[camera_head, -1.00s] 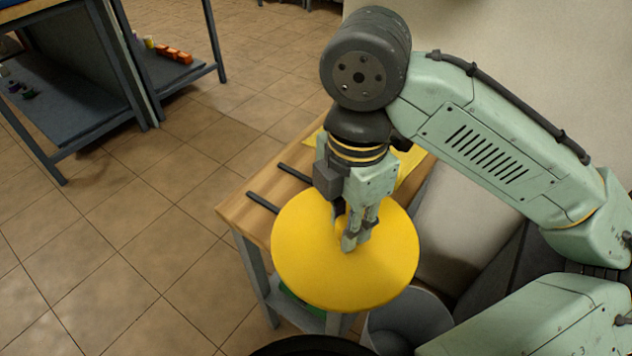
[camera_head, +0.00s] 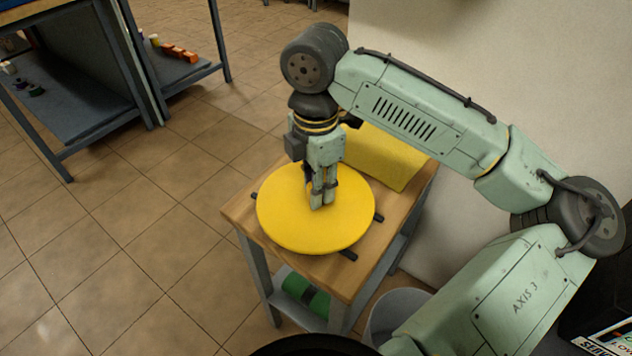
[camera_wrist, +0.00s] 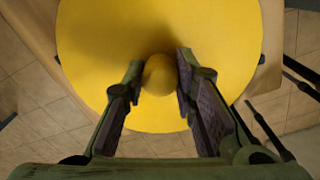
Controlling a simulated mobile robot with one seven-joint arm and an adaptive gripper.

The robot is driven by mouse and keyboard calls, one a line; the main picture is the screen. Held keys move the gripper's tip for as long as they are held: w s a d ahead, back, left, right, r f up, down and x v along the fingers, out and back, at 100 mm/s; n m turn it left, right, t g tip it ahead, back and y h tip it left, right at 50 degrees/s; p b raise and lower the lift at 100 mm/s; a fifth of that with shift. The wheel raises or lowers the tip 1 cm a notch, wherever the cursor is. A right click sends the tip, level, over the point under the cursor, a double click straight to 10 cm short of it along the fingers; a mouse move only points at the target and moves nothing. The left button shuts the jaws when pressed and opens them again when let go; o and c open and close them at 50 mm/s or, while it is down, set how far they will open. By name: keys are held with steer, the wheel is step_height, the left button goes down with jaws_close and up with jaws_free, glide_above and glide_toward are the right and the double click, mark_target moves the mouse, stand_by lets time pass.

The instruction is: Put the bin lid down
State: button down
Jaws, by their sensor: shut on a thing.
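The round yellow bin lid (camera_head: 287,224) is level over the small wooden table (camera_head: 236,213) in the head view. My gripper (camera_head: 322,203) points straight down at the lid's middle and is shut on its knob. In the wrist view the round yellow knob (camera_wrist: 159,75) sits between my two fingers. Two dark bars lie on the table under the lid; an end of one bar (camera_head: 348,255) sticks out past its rim. I cannot tell whether the lid touches the bars or hangs just above them. The lid hides most of the bars.
A yellow block-like object (camera_head: 385,157) stands on the table behind the lid, close to my gripper. A grey open bin (camera_head: 392,308) is on the floor right of the table. A green item (camera_head: 306,293) lies on the table's lower shelf. A blue-grey shelf unit (camera_head: 75,115) stands far left.

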steer(key=shift+f, duration=0.2)
steer(key=c, duration=1.3)
jaws_free()
steer(key=shift+r, duration=0.15)
step_height(320, 180, up, 12)
steer(key=shift+r, duration=0.1)
